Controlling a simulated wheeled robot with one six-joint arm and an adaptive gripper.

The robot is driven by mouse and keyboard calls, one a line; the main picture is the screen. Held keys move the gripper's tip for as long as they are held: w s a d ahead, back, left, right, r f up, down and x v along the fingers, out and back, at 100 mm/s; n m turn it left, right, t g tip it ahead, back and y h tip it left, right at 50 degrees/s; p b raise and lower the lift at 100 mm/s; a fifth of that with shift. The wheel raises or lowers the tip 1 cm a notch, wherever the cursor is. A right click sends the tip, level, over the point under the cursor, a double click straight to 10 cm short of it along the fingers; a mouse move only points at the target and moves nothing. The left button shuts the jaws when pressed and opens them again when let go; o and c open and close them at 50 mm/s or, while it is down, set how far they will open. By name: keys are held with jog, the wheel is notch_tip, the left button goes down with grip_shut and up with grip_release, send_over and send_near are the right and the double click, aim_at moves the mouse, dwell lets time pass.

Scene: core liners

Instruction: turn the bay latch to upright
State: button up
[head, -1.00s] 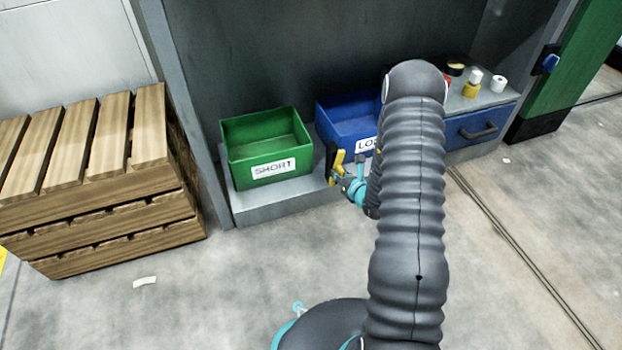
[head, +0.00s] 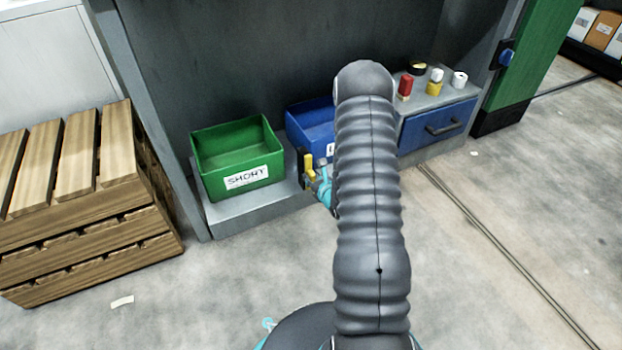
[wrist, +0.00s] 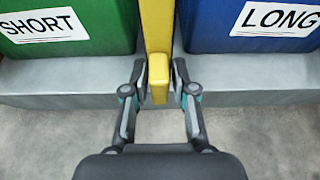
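The yellow lever (head: 309,166), which I take to be the bay latch, sits by a dark plate between the green and blue bins. In the wrist view a yellow bar runs straight up and down, with a block-like yellow end (wrist: 158,78) nearest me. My gripper (wrist: 157,70) has one finger on each side of this end, with narrow gaps showing, so it looks open around it. Firm contact cannot be made out. In the head view my arm hides most of the gripper.
The green SHORT bin (head: 237,155) and blue LONG bin (head: 308,125) stand on a grey ledge (head: 250,208). Right are a blue drawer (head: 438,127) with small containers above, and a green post (head: 527,62) with a blue knob (head: 506,57). Wooden crates (head: 90,215) stand left.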

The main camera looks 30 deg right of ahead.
jog(key=shift+o, duration=0.6)
jog(key=v, duration=1.2)
